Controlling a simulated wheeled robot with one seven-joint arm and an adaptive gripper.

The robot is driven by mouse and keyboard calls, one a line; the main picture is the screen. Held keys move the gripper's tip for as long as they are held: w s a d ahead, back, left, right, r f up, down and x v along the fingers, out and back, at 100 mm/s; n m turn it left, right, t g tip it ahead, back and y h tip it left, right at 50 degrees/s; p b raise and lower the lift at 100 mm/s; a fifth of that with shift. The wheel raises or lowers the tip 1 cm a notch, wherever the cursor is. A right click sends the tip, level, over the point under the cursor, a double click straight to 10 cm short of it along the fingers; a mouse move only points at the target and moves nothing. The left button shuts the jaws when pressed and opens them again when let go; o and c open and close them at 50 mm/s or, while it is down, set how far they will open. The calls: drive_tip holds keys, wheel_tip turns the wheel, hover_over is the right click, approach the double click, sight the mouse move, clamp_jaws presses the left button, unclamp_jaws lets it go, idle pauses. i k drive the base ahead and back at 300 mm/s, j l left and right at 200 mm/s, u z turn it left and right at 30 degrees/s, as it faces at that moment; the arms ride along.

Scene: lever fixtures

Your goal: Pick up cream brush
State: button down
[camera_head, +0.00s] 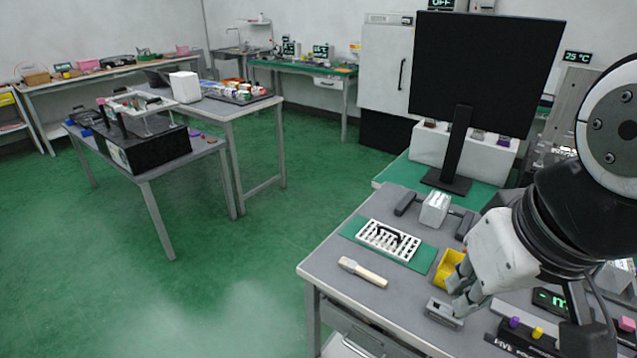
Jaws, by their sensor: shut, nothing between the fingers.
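The cream brush (363,270) lies flat on the grey table (325,262), near its left front edge. It is a short pale stick with a darker end at the upper left. My gripper (456,300) points down over the table to the right of the brush, apart from it. Its fingers are shut and hold nothing. They are near a small grey metal block (443,314) and in front of a yellow bin (449,268); I cannot tell whether they touch either.
A white rack (388,240) on a green mat (424,258) lies behind the brush. A grey device with dark handles (435,208) and a monitor (484,75) stand farther back. A black box with colored knobs (526,336) is at the front right. The table left of the brush is clear.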

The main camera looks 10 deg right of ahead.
sight(352, 265)
drive_tip(key=k+l, duration=0.15)
drive_tip(key=k, duration=0.2)
drive_tip(key=i+j+z, duration=0.25)
drive_tip(key=z, duration=0.15)
drive_tip(key=i+j+z, duration=0.35)
